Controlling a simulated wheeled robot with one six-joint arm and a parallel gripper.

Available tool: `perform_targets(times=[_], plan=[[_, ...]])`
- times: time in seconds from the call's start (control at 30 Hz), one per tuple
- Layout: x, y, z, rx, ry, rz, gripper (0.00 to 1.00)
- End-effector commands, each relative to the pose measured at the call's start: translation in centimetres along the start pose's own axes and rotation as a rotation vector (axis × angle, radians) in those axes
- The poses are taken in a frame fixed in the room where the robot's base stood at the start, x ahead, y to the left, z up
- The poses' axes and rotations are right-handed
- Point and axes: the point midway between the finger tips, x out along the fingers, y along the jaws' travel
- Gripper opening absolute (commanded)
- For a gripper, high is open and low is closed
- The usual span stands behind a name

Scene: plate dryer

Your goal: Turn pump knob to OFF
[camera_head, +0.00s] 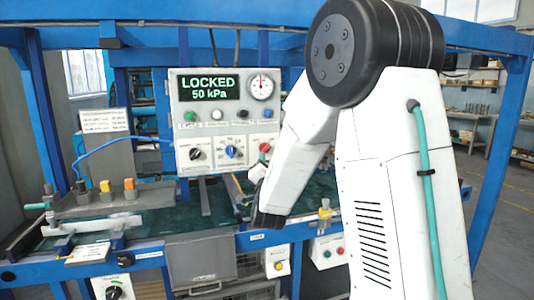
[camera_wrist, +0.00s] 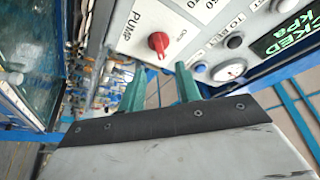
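The red pump knob (camera_wrist: 159,43) sits on the pale control panel (camera_wrist: 135,25) in the wrist view, with "PUMP" printed beside it and what looks like "OFF" on its other side. Its exact pointer setting is too small to read. In the head view the red knob (camera_head: 265,147) is at the panel's lower right, close to my arm. My gripper (camera_wrist: 161,82) has two green fingers spread apart with nothing between them. The knob lies beyond the fingertips, roughly in line with the gap, and appears untouched.
The display (camera_head: 210,88) reads "LOCKED 50 kPa", with a round gauge (camera_head: 261,86) beside it. A black knob (camera_head: 195,153) and a blue knob (camera_head: 233,152) share the panel's lower row. The green worktable and blue frame posts surround the panel.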

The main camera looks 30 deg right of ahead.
Motion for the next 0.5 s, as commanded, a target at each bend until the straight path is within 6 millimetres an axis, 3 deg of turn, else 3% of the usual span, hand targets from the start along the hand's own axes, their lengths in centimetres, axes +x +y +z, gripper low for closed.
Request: perform_targets(times=[0.3, 0.5], plan=[[5.0, 0.1, 0.0, -0.001, 0.0, 0.001, 0.34], [6.8, 0.0, 0.0, -0.001, -0.001, 0.0, 0.34]])
